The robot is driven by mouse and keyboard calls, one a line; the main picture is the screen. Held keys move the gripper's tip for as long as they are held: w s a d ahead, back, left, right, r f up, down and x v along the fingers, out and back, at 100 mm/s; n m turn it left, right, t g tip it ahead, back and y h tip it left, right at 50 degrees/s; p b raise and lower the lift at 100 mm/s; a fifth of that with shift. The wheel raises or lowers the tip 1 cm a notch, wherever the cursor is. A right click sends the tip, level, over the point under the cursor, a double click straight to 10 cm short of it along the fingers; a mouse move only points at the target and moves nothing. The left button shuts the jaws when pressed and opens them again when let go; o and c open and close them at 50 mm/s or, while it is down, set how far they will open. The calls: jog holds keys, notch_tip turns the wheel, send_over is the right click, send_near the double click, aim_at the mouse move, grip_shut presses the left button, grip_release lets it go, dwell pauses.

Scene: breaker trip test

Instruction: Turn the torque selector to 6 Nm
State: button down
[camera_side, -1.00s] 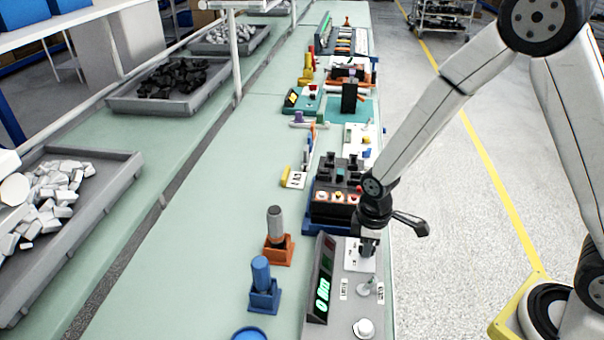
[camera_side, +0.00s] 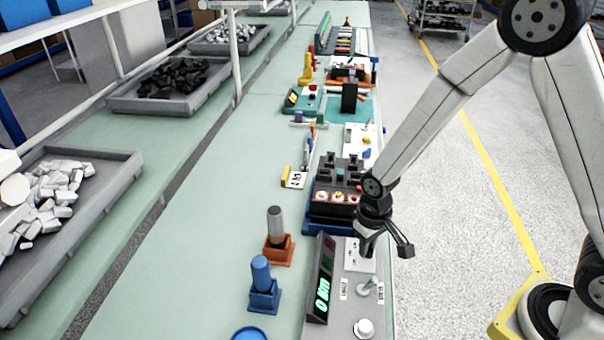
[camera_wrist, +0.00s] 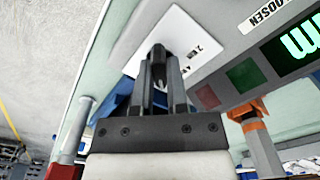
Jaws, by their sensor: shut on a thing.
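The tester box (camera_side: 343,318) stands at the front right of the bench, its slanted display (camera_side: 321,292) lit with green characters. At its far end is a white selector plate (camera_side: 352,262); it also shows in the wrist view (camera_wrist: 186,32) with small Nm markings, partly readable. My gripper (camera_side: 366,250) points down over this plate. In the wrist view, my gripper (camera_wrist: 157,58) is shut on the torque selector in the middle of the plate. The fingers hide the selector, so I cannot read its setting.
A toggle lever (camera_side: 368,287) and a white round knob (camera_side: 364,328) are on the same box, nearer the camera. Orange (camera_side: 278,252) and blue (camera_side: 264,298) holders stand to the left.

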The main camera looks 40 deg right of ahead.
dwell(0.4)
jog(key=c, duration=0.6)
grip_release()
jog(key=shift+c, duration=0.2)
jog(key=shift+r, duration=0.15)
jog(key=shift+r, duration=3.8)
jog(key=shift+d, duration=0.1)
jog(key=s+d+r+t, duration=0.2)
jog(key=s+d, duration=0.3)
jog(key=s, duration=0.1)
jog(key=shift+s+d+r+t, duration=0.2)
jog(key=shift+s+r+t, duration=0.05)
jog(key=shift+r+t, duration=0.1)
